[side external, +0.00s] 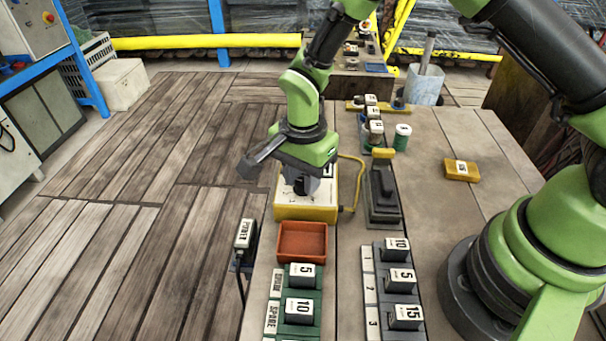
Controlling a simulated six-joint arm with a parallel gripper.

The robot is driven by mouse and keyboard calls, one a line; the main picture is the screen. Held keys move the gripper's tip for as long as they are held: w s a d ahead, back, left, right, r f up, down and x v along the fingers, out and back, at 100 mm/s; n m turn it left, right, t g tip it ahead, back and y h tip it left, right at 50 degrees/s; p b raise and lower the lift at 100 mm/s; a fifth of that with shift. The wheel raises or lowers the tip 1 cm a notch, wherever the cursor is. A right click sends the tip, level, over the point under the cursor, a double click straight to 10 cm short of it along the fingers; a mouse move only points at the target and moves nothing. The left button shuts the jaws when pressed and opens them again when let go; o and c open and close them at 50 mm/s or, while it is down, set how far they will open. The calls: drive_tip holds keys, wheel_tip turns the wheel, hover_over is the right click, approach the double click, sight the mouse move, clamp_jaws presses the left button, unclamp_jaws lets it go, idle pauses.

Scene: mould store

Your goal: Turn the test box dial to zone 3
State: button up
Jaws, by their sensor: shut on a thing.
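The test box (290,213) is a yellow box with a pale top, standing at the left edge of the table left of my arm. My gripper (301,180) points down over the box top and is shut on the dark dial (300,188). The gripper body hides the back of the box top and much of the dial. A small mark like a 1 shows on the front of the top; the other zone marks and the dial's pointer cannot be read.
A yellow cable (358,185) loops off the box's right side. A dark clamp-like device (383,195) stands to the right. An orange tray (303,226) sits just in front, then numbered blocks (299,310) in racks. A labelled yellow block (461,171) lies farther right, amid clear tabletop.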

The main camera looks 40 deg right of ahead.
drive_tip(key=o, duration=0.9)
drive_tip(key=shift+o, duration=0.2)
wheel_tip(320, 180, up, 10)
drive_tip(key=s+d+r+n+t+y, duration=0.1)
drive_tip(key=s+d+r+n+t, duration=0.15)
drive_tip(key=r, duration=0.35)
drive_tip(key=s+d+r+n+t, duration=0.1)
drive_tip(key=s+d+r+n, duration=0.1)
drive_tip(key=s+r, duration=0.3)
drive_tip(key=s+d+r+n+t, duration=0.1)
drive_tip(key=s+r+n+t, duration=0.1)
drive_tip(key=s, duration=0.3)
drive_tip(key=s+d+r+n+t+y, duration=0.1)
drive_tip(key=s+r+n, duration=0.1)
drive_tip(key=s+n, duration=0.2)
drive_tip(key=shift+s+d+r+t, duration=0.3)
drive_tip(key=shift+s+d+t, duration=0.1)
drive_tip(key=shift+s, duration=0.45)
